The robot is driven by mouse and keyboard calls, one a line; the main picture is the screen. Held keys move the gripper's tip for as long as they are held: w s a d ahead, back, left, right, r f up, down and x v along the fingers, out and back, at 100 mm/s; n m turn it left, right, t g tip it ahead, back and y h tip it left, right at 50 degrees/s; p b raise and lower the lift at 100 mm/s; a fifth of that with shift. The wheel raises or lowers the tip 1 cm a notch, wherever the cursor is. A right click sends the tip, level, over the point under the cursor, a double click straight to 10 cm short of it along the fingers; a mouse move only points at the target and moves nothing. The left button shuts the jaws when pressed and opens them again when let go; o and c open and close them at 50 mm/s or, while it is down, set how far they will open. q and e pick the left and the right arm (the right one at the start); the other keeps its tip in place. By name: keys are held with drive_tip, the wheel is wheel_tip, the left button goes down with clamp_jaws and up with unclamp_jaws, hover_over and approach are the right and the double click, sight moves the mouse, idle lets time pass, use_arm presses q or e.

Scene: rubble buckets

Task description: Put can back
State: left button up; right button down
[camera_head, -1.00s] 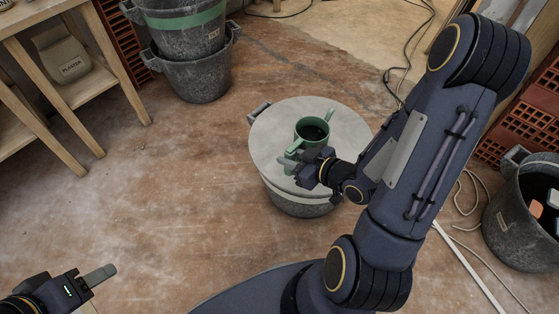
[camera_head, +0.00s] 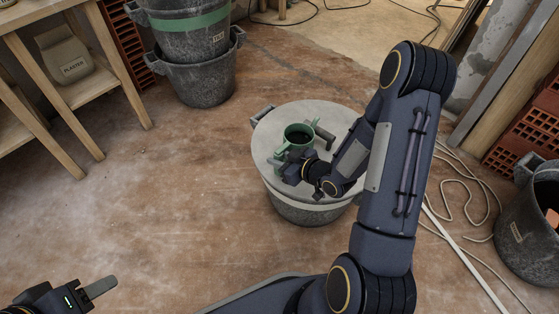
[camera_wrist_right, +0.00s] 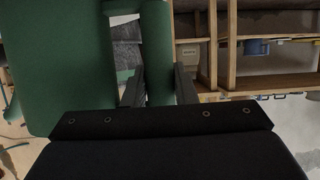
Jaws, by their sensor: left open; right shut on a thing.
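The green can (camera_head: 298,134), with an open dark top, is upright at the lid of a round grey bucket (camera_head: 265,130). I cannot tell whether it touches the lid. My right gripper (camera_head: 290,166) is at the near side of the can, shut on its green handle. In the right wrist view the can's body (camera_wrist_right: 70,60) fills the left, and the handle stands between the fingers of my right gripper (camera_wrist_right: 160,88). My left gripper (camera_head: 95,290) is at the lower left, far from the can, with one finger showing; it is open and empty.
Stacked grey buckets (camera_head: 195,80) stand at the back left beside a wooden shelf (camera_head: 95,60) with a plaster bag (camera_head: 68,62). A bucket (camera_head: 525,235), red bricks (camera_head: 525,130) and a loose cable (camera_head: 470,185) are at the right. The floor at left is clear.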

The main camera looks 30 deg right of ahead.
drive_tip(key=shift+r, duration=0.15)
drive_tip(key=shift+f, duration=0.25)
drive_tip(key=c, duration=1.2)
unclamp_jaws()
drive_tip(key=shift+o, duration=0.2)
drive_tip(key=shift+r, duration=0.1)
